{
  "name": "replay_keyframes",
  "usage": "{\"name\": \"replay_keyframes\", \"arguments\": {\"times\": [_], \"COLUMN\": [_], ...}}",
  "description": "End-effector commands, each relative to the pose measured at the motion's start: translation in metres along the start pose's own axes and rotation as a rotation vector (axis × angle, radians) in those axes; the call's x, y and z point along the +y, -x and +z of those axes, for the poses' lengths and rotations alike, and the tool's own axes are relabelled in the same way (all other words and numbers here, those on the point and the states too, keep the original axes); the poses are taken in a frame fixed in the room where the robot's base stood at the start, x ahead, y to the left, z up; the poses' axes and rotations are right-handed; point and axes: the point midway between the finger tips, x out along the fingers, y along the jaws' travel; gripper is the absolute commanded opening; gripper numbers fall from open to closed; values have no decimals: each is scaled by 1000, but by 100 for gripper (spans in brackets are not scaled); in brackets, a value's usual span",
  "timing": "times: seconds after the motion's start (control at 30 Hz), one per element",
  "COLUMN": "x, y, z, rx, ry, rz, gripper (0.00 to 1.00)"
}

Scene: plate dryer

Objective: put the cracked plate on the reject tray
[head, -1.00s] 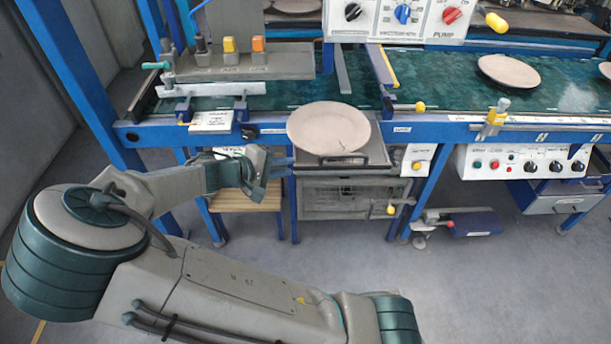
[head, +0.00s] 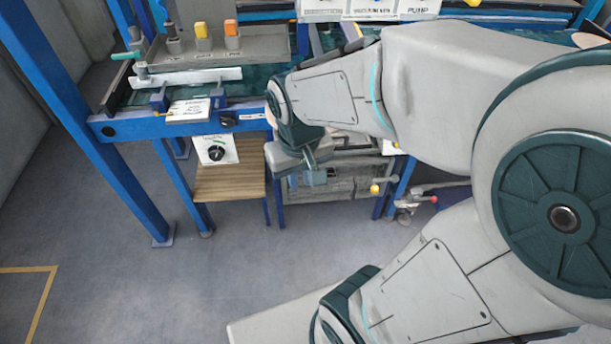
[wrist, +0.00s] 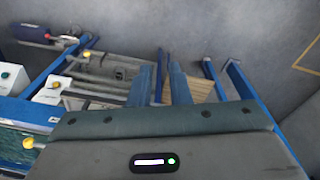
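My gripper (head: 312,178) hangs in front of the metal frame under the blue conveyor, pointing down. In the wrist view its two blue fingers (wrist: 160,80) stand apart with nothing between them. A pale plate shows only as a thin sliver (head: 270,117) behind my arm, at the conveyor's front edge; the rest is hidden. Part of another pale plate (head: 590,40) shows at the far right on the belt. No crack can be made out on either. I cannot tell which surface is the reject tray.
A low slatted wooden shelf (head: 230,183) stands left of my gripper, below a white knob box (head: 216,150). A blue post (head: 125,180) stands farther left. Levers and a grey panel (head: 215,50) sit above. The floor at lower left is clear.

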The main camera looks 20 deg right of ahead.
Motion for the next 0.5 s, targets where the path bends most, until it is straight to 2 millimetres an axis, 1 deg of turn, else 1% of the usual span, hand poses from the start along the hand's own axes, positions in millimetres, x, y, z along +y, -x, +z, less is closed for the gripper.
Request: {"name": "replay_keyframes", "arguments": {"times": [0.03, 0.1, 0.2, 0.33, 0.5], "x": [2, 1, 0, -2, -3], "y": [11, 22, 32, 39, 40], "z": [7, 15, 25, 31, 33], "rx": [37, 74, 113, 139, 145], "ry": [-17, -30, -41, -49, -48], "rz": [-14, -26, -32, -32, -32], "gripper": [17, 17, 17, 17, 17]}}
